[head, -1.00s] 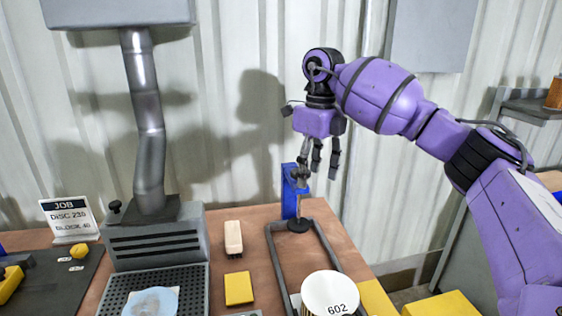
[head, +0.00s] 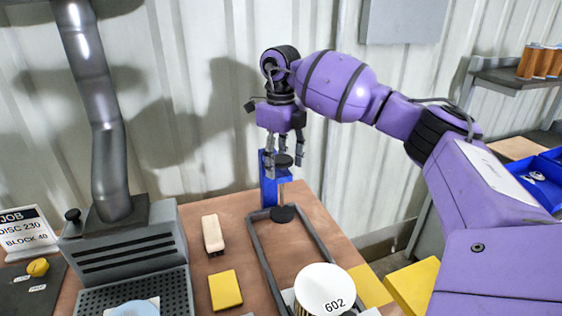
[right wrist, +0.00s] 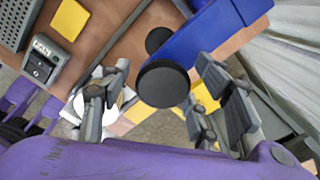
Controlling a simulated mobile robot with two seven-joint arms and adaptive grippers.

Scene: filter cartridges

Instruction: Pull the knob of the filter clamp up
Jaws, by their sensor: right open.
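The filter clamp has a blue upright (head: 269,188), a thin rod, a black knob (head: 284,160) at the top and a black disc (head: 284,213) low down. In the right wrist view the knob (right wrist: 163,84) is large and round, with the blue upright (right wrist: 205,40) behind it. My right gripper (head: 284,150) points down at the knob. It is open, with its fingers spread on both sides of the knob; a gap shows on each side in the right wrist view (right wrist: 158,98). My left gripper is not in view.
A white cartridge (head: 325,284) marked 602 stands at the near end of a dark rail frame (head: 265,262). A cream block (head: 213,234) and a yellow block (head: 225,290) lie left of the frame. A grey extractor box (head: 125,245) with a pipe stands further left.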

